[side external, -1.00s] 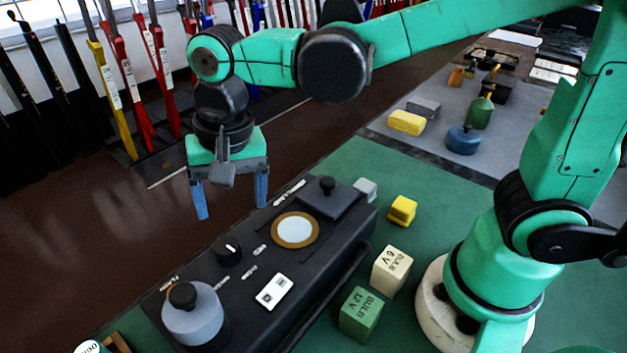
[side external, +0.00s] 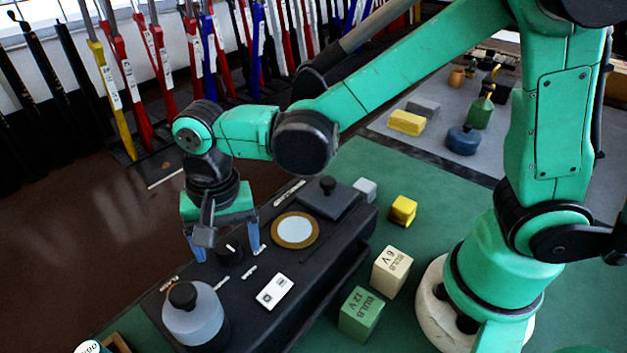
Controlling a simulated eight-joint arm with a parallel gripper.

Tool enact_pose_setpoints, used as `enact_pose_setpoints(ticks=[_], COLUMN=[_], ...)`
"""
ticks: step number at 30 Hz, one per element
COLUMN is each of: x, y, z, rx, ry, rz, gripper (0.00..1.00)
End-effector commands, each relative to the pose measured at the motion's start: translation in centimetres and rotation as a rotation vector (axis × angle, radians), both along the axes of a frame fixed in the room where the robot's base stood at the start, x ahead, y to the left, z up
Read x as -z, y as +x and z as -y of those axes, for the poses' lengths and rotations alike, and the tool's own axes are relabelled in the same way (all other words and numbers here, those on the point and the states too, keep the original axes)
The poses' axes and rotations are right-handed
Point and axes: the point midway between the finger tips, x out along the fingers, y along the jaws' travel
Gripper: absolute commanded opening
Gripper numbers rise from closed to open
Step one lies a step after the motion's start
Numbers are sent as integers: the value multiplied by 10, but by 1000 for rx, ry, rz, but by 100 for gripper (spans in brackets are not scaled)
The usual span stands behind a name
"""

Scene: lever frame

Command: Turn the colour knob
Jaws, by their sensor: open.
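The knob (side external: 229,251) is a small black round knob with a white pointer line, on top of the dark panel box (side external: 305,262) in the side external view. My gripper (side external: 226,254) has a green body and two blue fingers pointing down. It is open, with one finger on the left of the knob and the other on its right. The gripper body partly hides the knob's upper edge. I cannot tell whether the fingers touch the knob.
On the box are a brass-ringed white disc (side external: 296,230), a white switch plate (side external: 275,291), a grey cylinder with a black top (side external: 193,316) and a dark square plate with a black knob (side external: 329,198). Bulb boxes, cream (side external: 391,269) and green (side external: 361,314), stand beside it.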

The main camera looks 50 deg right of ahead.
Motion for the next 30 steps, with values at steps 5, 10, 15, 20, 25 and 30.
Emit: enact_pose_setpoints(ticks=[5,10,15,20,25,30], x=[0,0,0,0,0,0], y=[0,0,0,0,0,1], z=[0,0,0,0,0,0], rx=[0,0,-11,-60,-164,-308], ry=[0,0,-1,-1,-1,-1], rz=[0,0,-1,-1,0,-1], gripper=[35,0,0,0,0,0])
